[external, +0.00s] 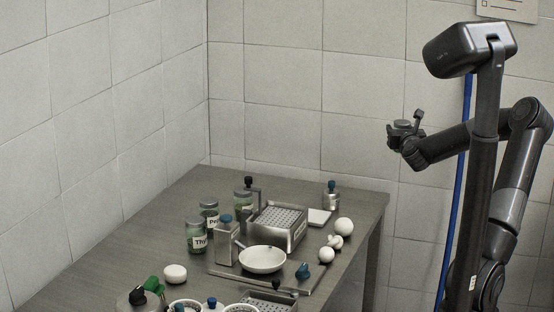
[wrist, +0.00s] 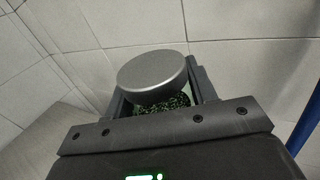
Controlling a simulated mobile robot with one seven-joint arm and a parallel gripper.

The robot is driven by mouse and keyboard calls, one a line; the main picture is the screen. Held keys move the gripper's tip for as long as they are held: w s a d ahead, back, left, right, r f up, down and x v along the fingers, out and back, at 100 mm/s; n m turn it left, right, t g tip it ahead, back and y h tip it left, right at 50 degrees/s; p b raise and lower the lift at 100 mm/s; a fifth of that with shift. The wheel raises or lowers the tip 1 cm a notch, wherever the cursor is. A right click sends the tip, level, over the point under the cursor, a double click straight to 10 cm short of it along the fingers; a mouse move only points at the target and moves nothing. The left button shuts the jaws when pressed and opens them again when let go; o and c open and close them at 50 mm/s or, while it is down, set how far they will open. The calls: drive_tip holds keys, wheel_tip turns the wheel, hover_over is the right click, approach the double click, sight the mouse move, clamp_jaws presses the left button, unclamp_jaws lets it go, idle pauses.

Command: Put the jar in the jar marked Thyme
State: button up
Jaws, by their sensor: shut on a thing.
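My gripper (external: 402,132) is raised in the air to the right of the table, well away from the jars on it. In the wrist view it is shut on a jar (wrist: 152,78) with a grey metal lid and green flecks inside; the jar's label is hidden. The jar marked Thyme (external: 197,238), its label partly showing as "Thy", stands upright on the table with its grey lid on. Behind it stand a similar jar (external: 209,213) with a partly readable label starting with P and another green jar (external: 243,199).
The metal table (external: 165,222) carries a perforated basket (external: 278,230), a white pan (external: 262,260), a metal canister (external: 227,243), white round items (external: 343,227) and several containers at the front. The table's left and back parts are clear. Tiled walls stand behind.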

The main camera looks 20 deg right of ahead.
wheel_tip(320, 180, up, 9)
drive_tip(key=shift+f, duration=0.1)
drive_tip(key=w+a+f+n+t+y, duration=0.1)
drive_tip(key=w+a+n+y, duration=0.15)
drive_tip(key=a, duration=0.45)
drive_tip(key=w+a+f+n+y, duration=0.1)
drive_tip(key=w+a+n+y, duration=0.2)
drive_tip(key=a, duration=0.5)
drive_tip(key=n+g+y, duration=1.4)
drive_tip(key=g+y, duration=0.1)
drive_tip(key=y, duration=0.3)
hover_over(188, 219)
wheel_tip(188, 219, down, 10)
drive_tip(key=shift+s+f, duration=0.15)
drive_tip(key=shift+f, duration=1.8)
drive_tip(key=shift+f, duration=0.1)
